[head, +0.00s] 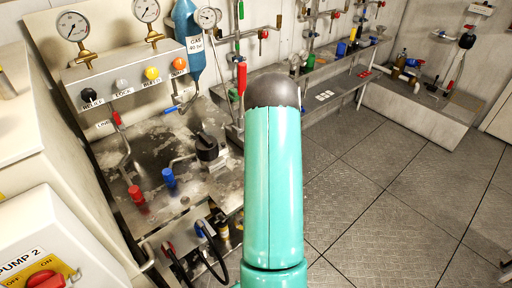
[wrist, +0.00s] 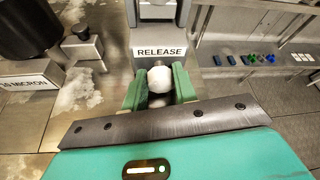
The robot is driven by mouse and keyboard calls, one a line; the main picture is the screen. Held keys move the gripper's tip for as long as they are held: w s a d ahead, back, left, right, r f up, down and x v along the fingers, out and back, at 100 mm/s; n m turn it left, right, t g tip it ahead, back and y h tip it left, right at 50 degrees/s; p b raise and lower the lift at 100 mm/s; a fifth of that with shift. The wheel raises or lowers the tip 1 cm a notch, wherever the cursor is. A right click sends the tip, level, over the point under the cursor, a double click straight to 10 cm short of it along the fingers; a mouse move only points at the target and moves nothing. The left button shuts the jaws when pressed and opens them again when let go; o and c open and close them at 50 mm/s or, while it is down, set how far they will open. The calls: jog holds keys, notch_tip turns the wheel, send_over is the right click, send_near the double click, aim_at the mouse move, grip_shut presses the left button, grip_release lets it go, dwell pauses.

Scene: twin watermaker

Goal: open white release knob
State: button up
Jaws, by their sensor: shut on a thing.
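The white release knob (wrist: 161,79) shows in the wrist view, just below a plate marked RELEASE (wrist: 160,52). My gripper (wrist: 160,88) is shut on the knob, with one green finger on its left side and one on its right. The far side of the knob and its stem are hidden. In the head view my teal arm covers the middle, and neither the gripper nor the white knob shows there.
A panel with black, grey, yellow and orange knobs (head: 152,73) stands at the left under gauges (head: 73,26). Red (head: 136,194) and blue (head: 168,177) knobs stand on the metal bench. A black cylinder (wrist: 28,28) is left of the gripper. The tiled floor (head: 385,170) is clear.

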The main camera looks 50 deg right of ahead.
jog(key=o, duration=1)
jog(key=v, duration=1.4)
jog(key=shift+f, duration=0.1)
